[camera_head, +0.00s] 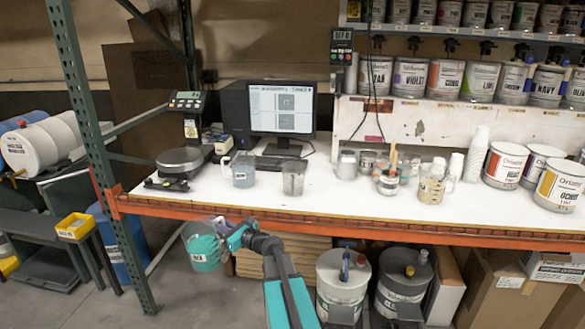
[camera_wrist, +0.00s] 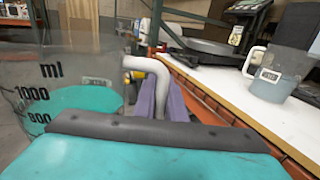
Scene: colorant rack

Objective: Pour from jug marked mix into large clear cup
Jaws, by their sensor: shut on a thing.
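My gripper (camera_head: 224,230) is shut on the handle of a clear jug (camera_head: 204,248) with teal liquid and a small dark label, probably reading MIX. The jug hangs in front of the bench's left part, below the bench top, looking roughly upright. In the wrist view the jug (camera_wrist: 55,75) fills the left side, with ml marks and teal liquid. Its pale handle (camera_wrist: 165,72) is between my purple fingers (camera_wrist: 162,100). A clear, greyish cup (camera_head: 293,180) stands on the bench in front of the monitor; it looks empty, but I cannot tell for sure.
A second jug (camera_head: 243,172) with blue-grey liquid stands left of the cup, also in the wrist view (camera_wrist: 280,72). A scale (camera_head: 180,162) is further left. The orange bench edge (camera_head: 300,222) and green post (camera_head: 105,170) are close to the held jug. Small cans and cups stand right.

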